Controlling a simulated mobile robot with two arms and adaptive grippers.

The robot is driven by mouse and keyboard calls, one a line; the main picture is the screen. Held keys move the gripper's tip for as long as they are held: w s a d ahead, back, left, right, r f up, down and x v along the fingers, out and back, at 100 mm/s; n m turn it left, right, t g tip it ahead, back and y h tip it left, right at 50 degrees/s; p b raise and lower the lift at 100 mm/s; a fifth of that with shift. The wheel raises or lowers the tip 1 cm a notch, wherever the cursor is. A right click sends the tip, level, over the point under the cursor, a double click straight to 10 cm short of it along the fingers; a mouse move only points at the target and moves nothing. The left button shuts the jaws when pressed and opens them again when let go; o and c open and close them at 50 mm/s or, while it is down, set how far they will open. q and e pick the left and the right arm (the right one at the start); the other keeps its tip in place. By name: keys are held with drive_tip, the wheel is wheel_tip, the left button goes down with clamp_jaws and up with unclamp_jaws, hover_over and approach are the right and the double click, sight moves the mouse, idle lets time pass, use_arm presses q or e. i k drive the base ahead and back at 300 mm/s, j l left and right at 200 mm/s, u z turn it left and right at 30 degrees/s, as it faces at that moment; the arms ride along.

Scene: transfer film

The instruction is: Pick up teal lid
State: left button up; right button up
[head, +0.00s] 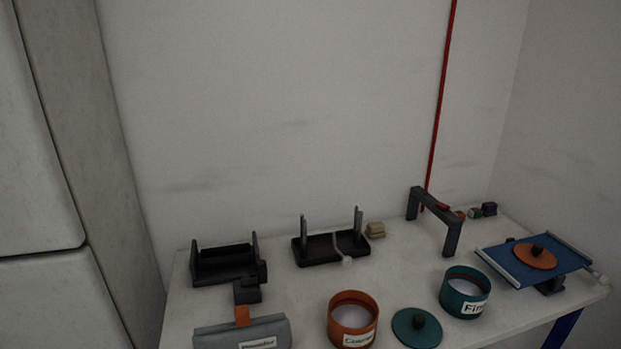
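The teal lid (416,328) lies flat near the front edge of the table in the head view, with a dark round knob in its middle. It sits between the orange container (353,322) labelled "Coarse" and the open teal container (464,291) with a partly readable label. Both containers are open and show pale insides. Neither my left nor my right gripper appears in this view.
The white table (300,297) also holds a grey pouch (241,333), black stands (226,266) (331,246), a dark arch (436,217) and a blue tray (556,265) bearing an orange lid (535,256). Walls stand behind and right.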

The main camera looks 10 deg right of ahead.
sight(417, 329)
drive_tip(key=z, duration=1.45)
